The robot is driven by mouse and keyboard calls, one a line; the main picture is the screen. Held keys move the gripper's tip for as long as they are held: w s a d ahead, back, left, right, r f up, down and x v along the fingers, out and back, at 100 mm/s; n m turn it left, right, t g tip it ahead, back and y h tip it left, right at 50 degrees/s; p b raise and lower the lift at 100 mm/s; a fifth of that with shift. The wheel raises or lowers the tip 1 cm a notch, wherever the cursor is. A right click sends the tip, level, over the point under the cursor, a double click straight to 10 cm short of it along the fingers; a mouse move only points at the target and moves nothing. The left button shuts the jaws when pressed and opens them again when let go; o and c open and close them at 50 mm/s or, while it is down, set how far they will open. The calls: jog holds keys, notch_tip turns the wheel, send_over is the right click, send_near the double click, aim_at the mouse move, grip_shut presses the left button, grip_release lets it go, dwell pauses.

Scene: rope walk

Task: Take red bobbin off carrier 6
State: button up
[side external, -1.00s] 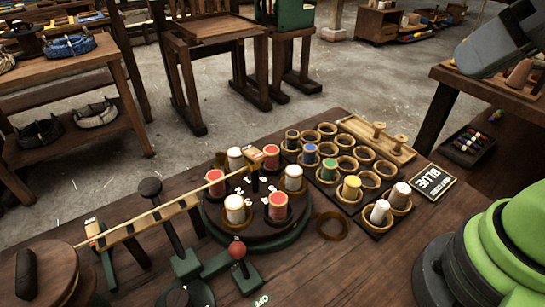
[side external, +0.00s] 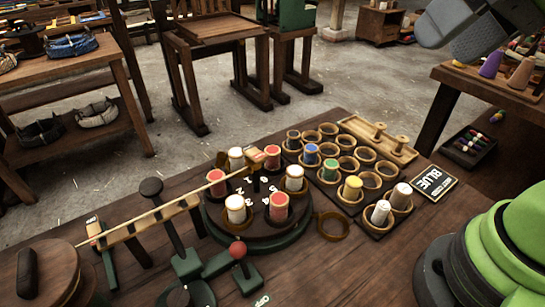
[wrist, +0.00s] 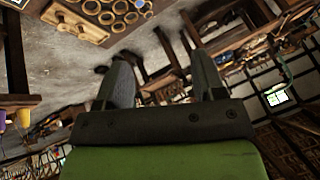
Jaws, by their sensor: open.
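In the side external view a round dark carousel (side external: 255,232) holds three red bobbins and three white ones in a ring. The red bobbins stand at the left (side external: 216,183), the back (side external: 272,157) and the front right (side external: 278,206). White numbers are painted on the disc, but I cannot tell which carrier is 6. My gripper (wrist: 161,85) is open and empty in the wrist view, its two grey fingers well apart. It is high up and away from the carousel, which I cannot make out in the wrist view.
A thin rod (side external: 150,214) reaches the carousel from the left. A red-knobbed lever (side external: 238,250) stands in front.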

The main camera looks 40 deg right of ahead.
jog(key=w+a+n+g, duration=0.2)
jog(key=w, duration=0.7)
jog(key=n+g+h, duration=0.2)
jog(key=g, duration=0.2)
send_over(273, 149)
notch_tip(273, 149, down, 15)
jog(key=shift+n, duration=0.3)
jog(key=f, duration=0.5)
jog(key=shift+a+f, duration=0.2)
jog(key=shift+a, duration=0.15)
jog(key=f, duration=0.5)
jog(key=shift+d+f, duration=0.3)
jog(key=shift+f, duration=0.1)
jog(key=c, duration=1)
